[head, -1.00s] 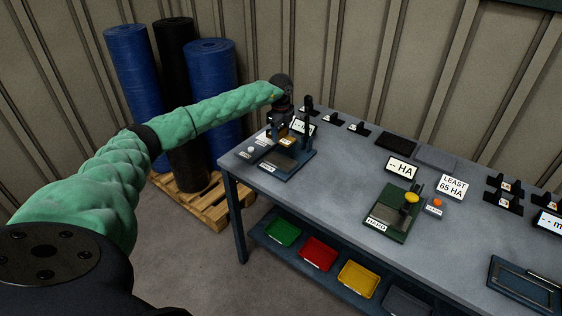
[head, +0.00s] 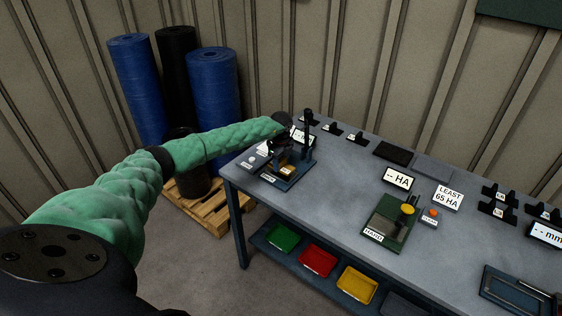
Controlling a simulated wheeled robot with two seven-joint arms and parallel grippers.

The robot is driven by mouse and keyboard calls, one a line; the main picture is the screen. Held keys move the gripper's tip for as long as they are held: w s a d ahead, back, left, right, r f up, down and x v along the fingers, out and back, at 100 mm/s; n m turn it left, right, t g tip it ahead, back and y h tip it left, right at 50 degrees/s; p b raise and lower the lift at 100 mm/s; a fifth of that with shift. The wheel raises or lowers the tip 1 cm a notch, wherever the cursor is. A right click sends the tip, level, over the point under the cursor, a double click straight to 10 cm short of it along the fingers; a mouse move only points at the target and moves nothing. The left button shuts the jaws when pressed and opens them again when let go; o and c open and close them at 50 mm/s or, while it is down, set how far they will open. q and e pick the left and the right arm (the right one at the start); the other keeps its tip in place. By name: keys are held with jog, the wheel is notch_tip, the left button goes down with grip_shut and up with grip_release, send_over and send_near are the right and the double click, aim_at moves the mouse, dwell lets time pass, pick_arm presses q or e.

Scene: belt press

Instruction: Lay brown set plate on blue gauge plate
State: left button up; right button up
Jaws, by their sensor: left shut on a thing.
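The blue gauge plate (head: 299,177) lies at the left end of the table, with a label on its front edge and a dark post at its back. My left gripper (head: 283,158) reaches down over it and is shut on the small brown set plate (head: 287,170). The brown set plate is over the middle of the gauge plate; I cannot tell whether it touches. My gripper and wrist partly hide the back of the gauge. My right gripper is not in view.
A small display (head: 302,137) stands behind the gauge. A green hardness stand (head: 390,222) and its HA display (head: 398,179) are farther right. The table (head: 335,190) is clear between the gauge and the stand. Blue rolls (head: 213,95) stand on a pallet at left.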

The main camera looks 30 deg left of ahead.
pick_arm(q)
jog(key=shift+f, duration=0.4)
jog(key=shift+f+b, duration=0.45)
jog(key=shift+f, duration=0.15)
jog(key=o, duration=1.4)
jog(key=shift+s, duration=0.1)
jog(key=shift+c, duration=0.2)
jog(key=shift+o, duration=0.3)
jog(key=shift+r, duration=0.1)
